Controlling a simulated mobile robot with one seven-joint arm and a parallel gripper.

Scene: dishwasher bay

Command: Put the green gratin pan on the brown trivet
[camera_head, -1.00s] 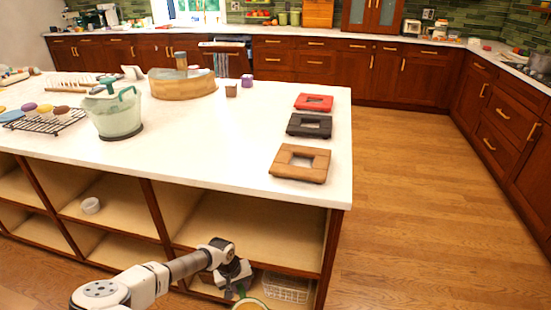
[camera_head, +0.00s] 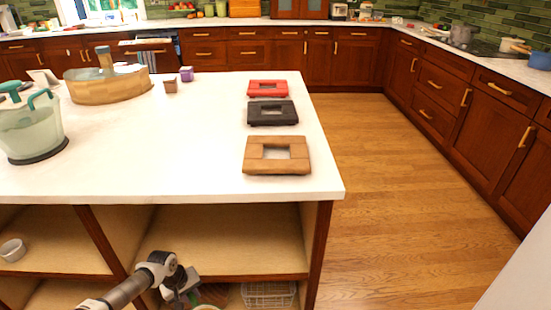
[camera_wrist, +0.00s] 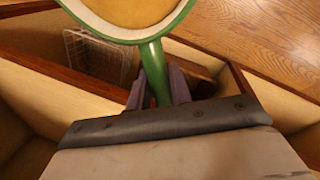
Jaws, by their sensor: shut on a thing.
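The green gratin pan (camera_wrist: 182,14) is at the top of the wrist view, with a green rim and handle and a cream inside; part of it is cut off. My gripper (camera_wrist: 157,88) is shut on its handle. In the head view my gripper (camera_head: 182,292) is low, in front of the island's open shelves, and only a sliver of the pan's pale edge shows at the bottom. The brown trivet (camera_head: 276,168), a square frame with a square hole, lies empty on the white island top near its front right corner, above and to the right of my gripper.
A black trivet (camera_head: 272,121) and a red trivet (camera_head: 268,94) lie behind the brown one. A wire basket (camera_head: 268,301) sits in the lower shelf. The floor to the right (camera_head: 380,200) is clear.

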